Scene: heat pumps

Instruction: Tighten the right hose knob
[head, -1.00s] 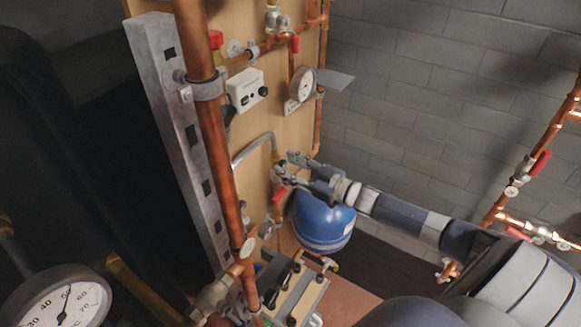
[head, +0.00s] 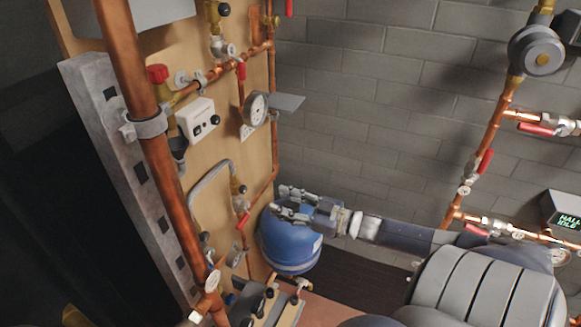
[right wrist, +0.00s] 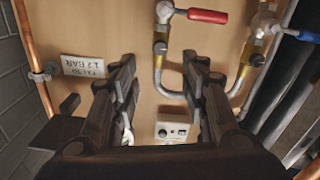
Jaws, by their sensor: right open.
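The grey hose (head: 207,183) bends in an arch on the wooden board in the head view. At its right end is a brass fitting with a dark knob (head: 240,188), above a red-handled valve (head: 242,217). My right gripper (head: 281,203) is open and empty, to the right of this knob and apart from it, over the blue tank. In the right wrist view the board looks upside down. My right gripper (right wrist: 160,68) has its fingers spread there. The hose (right wrist: 180,96) shows as a U, with the knob (right wrist: 160,47) between and beyond the fingertips. My left gripper is not in view.
A blue tank (head: 288,245) stands below my right gripper. A white control box (head: 197,120) and copper pipes (head: 160,150) are on the left.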

